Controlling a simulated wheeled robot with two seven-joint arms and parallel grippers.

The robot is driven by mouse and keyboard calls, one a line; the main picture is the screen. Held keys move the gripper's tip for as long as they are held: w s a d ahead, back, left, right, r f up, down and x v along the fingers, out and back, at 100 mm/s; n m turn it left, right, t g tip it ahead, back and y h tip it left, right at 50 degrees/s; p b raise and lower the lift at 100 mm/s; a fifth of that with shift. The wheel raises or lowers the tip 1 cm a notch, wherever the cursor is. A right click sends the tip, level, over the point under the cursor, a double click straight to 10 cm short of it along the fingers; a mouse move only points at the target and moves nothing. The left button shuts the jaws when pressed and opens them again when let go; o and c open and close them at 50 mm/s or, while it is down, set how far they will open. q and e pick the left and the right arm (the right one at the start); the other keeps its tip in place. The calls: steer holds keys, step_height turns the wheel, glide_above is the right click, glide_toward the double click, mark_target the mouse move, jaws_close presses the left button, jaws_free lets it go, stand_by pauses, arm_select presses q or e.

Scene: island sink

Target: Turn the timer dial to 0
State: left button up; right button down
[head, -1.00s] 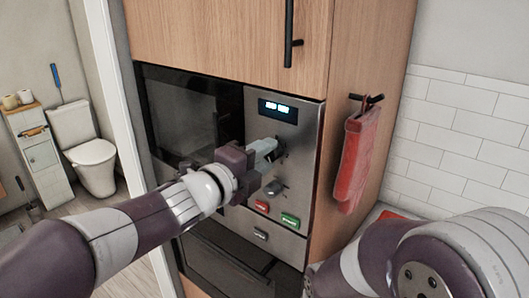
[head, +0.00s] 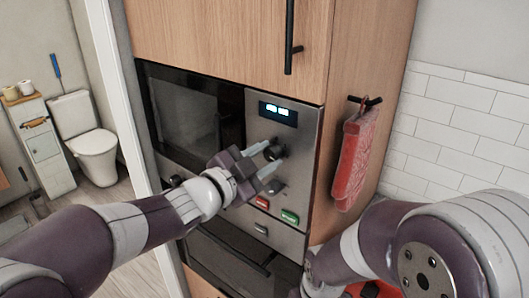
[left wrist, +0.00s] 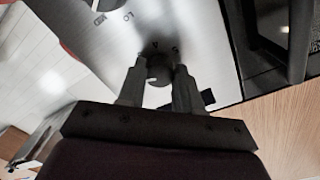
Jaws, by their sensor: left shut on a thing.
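The timer dial (head: 274,151) is a dark round knob below the lit display (head: 278,112) on the steel control panel. It also shows in the left wrist view (left wrist: 158,74), with small marks around it. My left gripper (head: 271,159) has its two grey fingers on either side of this dial, shut on it; the wrist view shows the dial between the fingertips (left wrist: 158,82). The display digits are too small to read. My right arm shows at the lower right, but its gripper is out of view.
A second dial (head: 275,187) sits below, with a red button (head: 262,202) and a green button (head: 290,217) under it. A dark oven door (head: 190,115) lies left of the panel. A red towel (head: 354,160) hangs on the cabinet's right side.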

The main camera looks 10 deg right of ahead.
arm_select(q)
steer(key=n, duration=0.2)
steer(key=n+p, duration=0.2)
steer(key=n, duration=0.1)
steer(key=shift+f+n, duration=0.3)
steer(key=n+p, duration=0.2)
steer(key=n, duration=0.3)
steer(key=shift+s+f, duration=0.1)
steer(key=n+p, duration=0.1)
steer(key=n, duration=0.5)
steer(key=shift+s+d+p, duration=0.1)
steer(key=shift+p, duration=0.25)
steer(key=shift+f+n+t+p, duration=0.1)
steer(key=shift+n+t+p, duration=0.4)
steer(key=shift+n, duration=1.8)
steer(key=o, duration=1)
steer(key=shift+s, duration=0.1)
steer(key=shift+o, duration=0.2)
steer(key=shift+r, duration=0.25)
